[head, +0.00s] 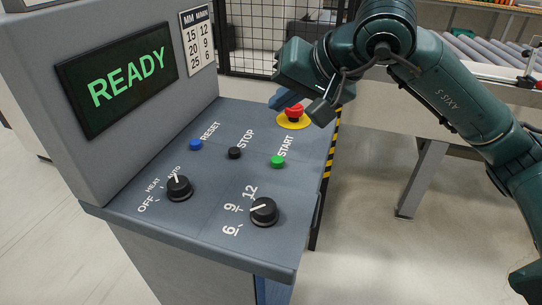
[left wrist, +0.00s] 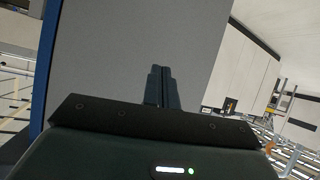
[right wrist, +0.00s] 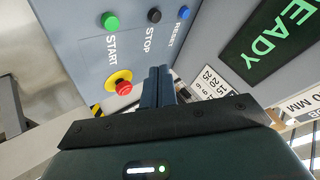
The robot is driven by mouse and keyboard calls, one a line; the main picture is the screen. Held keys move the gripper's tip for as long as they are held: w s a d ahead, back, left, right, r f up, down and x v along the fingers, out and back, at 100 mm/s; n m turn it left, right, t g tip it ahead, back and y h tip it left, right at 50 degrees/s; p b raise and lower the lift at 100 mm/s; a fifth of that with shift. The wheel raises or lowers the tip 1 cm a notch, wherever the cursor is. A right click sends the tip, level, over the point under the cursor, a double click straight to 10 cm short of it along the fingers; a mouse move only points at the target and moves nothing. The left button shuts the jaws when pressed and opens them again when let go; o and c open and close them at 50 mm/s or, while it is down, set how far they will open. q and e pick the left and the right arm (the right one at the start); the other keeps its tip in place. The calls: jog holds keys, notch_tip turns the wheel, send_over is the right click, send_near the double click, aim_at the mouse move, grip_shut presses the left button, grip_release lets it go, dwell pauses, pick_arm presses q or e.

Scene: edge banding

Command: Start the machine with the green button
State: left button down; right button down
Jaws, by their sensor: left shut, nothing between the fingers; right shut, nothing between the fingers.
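The green button (head: 277,161), labelled START, sits on the sloping grey panel (head: 215,215); it also shows in the right wrist view (right wrist: 111,21) at upper left. My right gripper (head: 284,100) is above the back of the panel, beside the red emergency button (head: 293,112), apart from the green one. Its blue fingers (right wrist: 158,84) are shut and empty. The screen (head: 120,78) reads READY in green. My left gripper shows only in the left wrist view (left wrist: 158,84), shut and empty in front of a plain grey surface.
A blue RESET button (head: 195,145) and a black STOP button (head: 234,153) lie left of the green one. Two black knobs (head: 179,188) (head: 264,212) sit nearer the front. A roller conveyor (head: 480,52) stands at the back right, and a mesh fence (head: 262,40) behind.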

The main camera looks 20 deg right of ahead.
aim_at(282, 163)
pick_arm(q)
jog(key=shift+f, duration=0.1)
dwell(0.3)
